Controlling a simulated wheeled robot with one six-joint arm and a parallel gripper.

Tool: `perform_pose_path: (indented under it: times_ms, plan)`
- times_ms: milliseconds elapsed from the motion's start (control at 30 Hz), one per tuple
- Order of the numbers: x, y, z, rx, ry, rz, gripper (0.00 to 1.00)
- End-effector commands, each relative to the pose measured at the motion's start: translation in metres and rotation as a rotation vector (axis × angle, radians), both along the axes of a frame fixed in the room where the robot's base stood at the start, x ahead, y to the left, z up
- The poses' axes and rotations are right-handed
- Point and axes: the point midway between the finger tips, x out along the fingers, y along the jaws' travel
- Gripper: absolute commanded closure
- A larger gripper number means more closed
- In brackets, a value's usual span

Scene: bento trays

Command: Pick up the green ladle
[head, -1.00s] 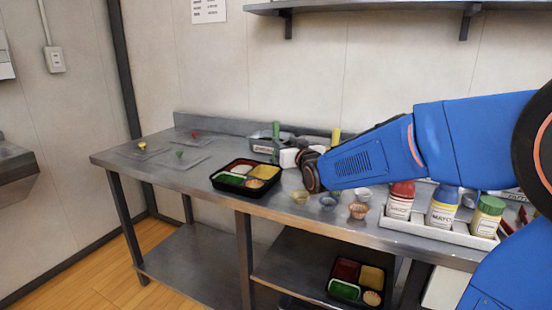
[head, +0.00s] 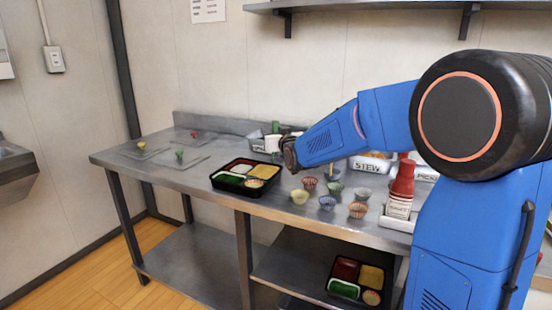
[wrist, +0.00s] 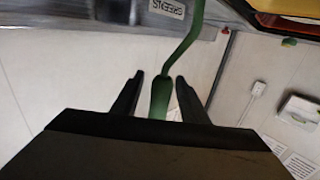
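The green ladle's handle (head: 275,127) stands up from a grey metal bin (head: 257,145) at the back of the counter in the head view. In the wrist view the ladle handle (wrist: 160,97) runs between the two dark fingers of my gripper (wrist: 159,76). The fingers are open on either side of it, with a gap at the left finger and the handle closer to the right one. The ladle's bowl is hidden.
A black bento tray (head: 217,180) with filled compartments sits left of my arm. A STEW bin (head: 368,168) and a red bottle (head: 402,190) are to the right. The counter's left holds flat clear sheets.

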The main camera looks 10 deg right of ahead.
Motion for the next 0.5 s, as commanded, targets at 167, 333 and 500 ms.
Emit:
perform_pose_path:
  times_ms: [167,333,500]
  plan:
    - [0.0085,0.0009,0.0001,0.0,0.0,0.0,0.6]
    - [0.0084,0.0009,0.0001,0.0,0.0,0.0,0.6]
    - [0.0083,0.0009,0.0001,0.001,0.0,0.0,0.96]
